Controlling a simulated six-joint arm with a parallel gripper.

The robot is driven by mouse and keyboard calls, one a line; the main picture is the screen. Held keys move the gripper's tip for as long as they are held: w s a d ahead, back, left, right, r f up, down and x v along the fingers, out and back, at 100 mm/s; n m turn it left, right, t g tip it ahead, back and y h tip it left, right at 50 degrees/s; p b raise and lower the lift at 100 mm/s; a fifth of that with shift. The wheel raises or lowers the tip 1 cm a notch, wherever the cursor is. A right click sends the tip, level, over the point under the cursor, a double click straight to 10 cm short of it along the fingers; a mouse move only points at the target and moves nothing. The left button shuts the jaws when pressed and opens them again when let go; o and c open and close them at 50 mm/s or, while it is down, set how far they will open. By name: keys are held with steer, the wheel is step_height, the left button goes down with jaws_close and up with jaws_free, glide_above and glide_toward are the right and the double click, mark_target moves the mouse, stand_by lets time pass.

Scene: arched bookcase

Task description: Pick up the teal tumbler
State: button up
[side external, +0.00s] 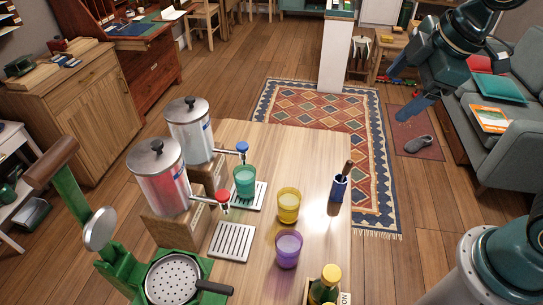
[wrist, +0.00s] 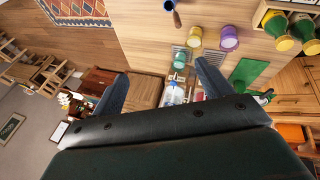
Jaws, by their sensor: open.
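The teal tumbler (side external: 244,181) stands upright on a slatted drip tray (side external: 259,198), just below the blue-knobbed tap of the rear drink dispenser (side external: 190,128). It also shows in the wrist view (wrist: 180,60), beyond and between my fingers. My gripper (side external: 406,88) is open and empty, high at the upper right of the side view, well apart from the tumbler. In the wrist view its two fingers (wrist: 160,86) are spread wide with nothing between them.
A yellow tumbler (side external: 288,206) and a purple tumbler (side external: 288,250) stand right of the trays. The red-knobbed dispenser (side external: 160,175) and green press (side external: 115,265) crowd the left. The table's far end is clear.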

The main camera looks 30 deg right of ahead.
steer(key=w+a+f+n, duration=0.3)
steer(key=w+a+n, duration=0.1)
steer(key=w+n, duration=0.3)
steer(key=n, duration=1.7)
glide_toward(247, 182)
steer(key=shift+w+d+r+g, duration=0.15)
steer(key=shift+r, duration=0.25)
steer(key=shift+w+d+r+g, duration=0.15)
steer(key=shift+w+r, duration=0.05)
steer(key=shift+r, duration=0.2)
steer(key=x, duration=0.8)
steer(key=shift+f, duration=0.25)
steer(key=shift+w, duration=0.1)
steer(key=shift+d+x, duration=0.2)
steer(key=shift+x, duration=2.4)
steer(key=c, duration=1.3)
